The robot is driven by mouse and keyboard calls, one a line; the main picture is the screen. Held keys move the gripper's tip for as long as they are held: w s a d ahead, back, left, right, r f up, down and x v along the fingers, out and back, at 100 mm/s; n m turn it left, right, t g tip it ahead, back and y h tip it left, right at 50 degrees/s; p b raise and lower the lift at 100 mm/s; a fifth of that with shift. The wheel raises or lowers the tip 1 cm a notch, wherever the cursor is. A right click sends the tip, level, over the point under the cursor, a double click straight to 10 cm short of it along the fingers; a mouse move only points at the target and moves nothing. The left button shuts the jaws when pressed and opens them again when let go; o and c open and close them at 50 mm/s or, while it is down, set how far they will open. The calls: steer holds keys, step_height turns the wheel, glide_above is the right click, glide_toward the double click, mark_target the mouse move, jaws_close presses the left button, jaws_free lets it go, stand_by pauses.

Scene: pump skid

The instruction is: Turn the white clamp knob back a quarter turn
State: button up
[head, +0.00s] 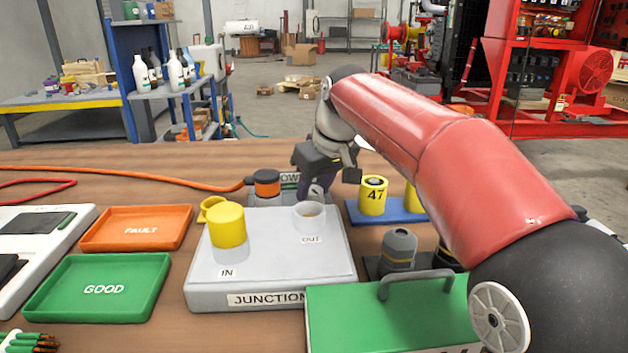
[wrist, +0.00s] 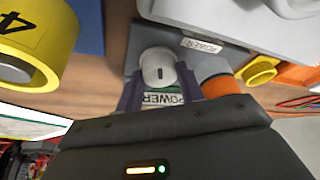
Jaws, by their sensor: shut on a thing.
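The white clamp knob (wrist: 157,66) shows in the wrist view, with a short dark mark on its face that runs up and down in the picture. My gripper (wrist: 158,88) is shut on the knob, with one purple finger on either side of it. In the head view my gripper (head: 317,188) points down behind the junction box and hides most of the knob.
An orange plug (head: 267,184) with its cable sits left of my gripper. The junction box (head: 270,270) with a yellow cap (head: 227,226) stands in front. Yellow parts on a blue plate (head: 395,213) are to the right. A green case (head: 390,318) is nearer.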

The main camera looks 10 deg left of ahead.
steer(key=shift+w+d+n+g+y, duration=0.1)
steer(key=shift+n+g+y, duration=0.25)
steer(key=shift+n, duration=0.8)
steer(key=shift+w+n+g+y, duration=0.15)
steer(key=shift+n+g, duration=0.3)
steer(key=shift+n, duration=0.7)
steer(key=shift+s, duration=0.1)
steer(key=o, duration=1)
steer(key=v, duration=0.7)
steer(key=shift+d+r, duration=0.1)
steer(key=shift+r, duration=0.3)
